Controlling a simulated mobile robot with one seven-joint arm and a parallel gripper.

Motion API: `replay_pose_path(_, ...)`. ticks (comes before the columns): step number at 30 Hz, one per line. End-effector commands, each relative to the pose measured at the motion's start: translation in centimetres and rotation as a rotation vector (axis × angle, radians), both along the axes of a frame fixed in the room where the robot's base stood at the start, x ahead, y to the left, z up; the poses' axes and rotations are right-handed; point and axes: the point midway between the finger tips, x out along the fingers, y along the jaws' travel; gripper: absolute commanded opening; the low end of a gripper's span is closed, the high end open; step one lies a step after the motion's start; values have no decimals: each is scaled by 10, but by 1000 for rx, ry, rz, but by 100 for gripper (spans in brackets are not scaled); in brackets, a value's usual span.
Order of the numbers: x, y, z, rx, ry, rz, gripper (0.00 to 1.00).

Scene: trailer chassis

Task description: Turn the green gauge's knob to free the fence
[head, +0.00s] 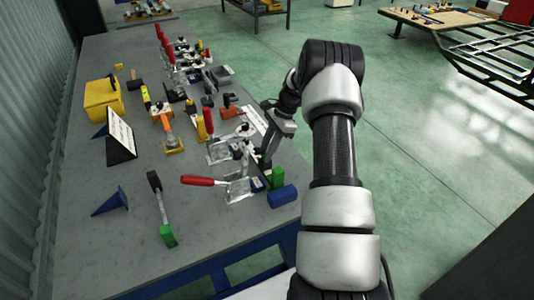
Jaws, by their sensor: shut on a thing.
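A small green block (278,177), which looks like part of the green gauge, stands near the right edge of the grey workbench. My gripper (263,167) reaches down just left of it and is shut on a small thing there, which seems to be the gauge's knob. The fingertips and the knob are too small and dark to make out. I cannot pick out the fence with certainty. A second green piece (168,236), at the end of a dark-handled tool, lies apart at the front of the bench.
A blue block (282,196) and a red-handled toggle clamp (240,190) are close to my gripper. More clamps and tools crowd the bench behind. A blue wedge (112,202), a dark stand with a white sign (122,133) and a yellow case (103,98) are at left. The front left bench top is mostly clear.

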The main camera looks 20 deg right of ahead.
Motion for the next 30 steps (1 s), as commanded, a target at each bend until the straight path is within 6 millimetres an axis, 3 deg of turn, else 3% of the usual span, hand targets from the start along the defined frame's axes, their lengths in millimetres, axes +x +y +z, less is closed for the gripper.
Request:
replay_pose_path(18,5,1,-1,-2,0,570,2)
replay_pose_path(30,6,2,0,0,0,805,2)
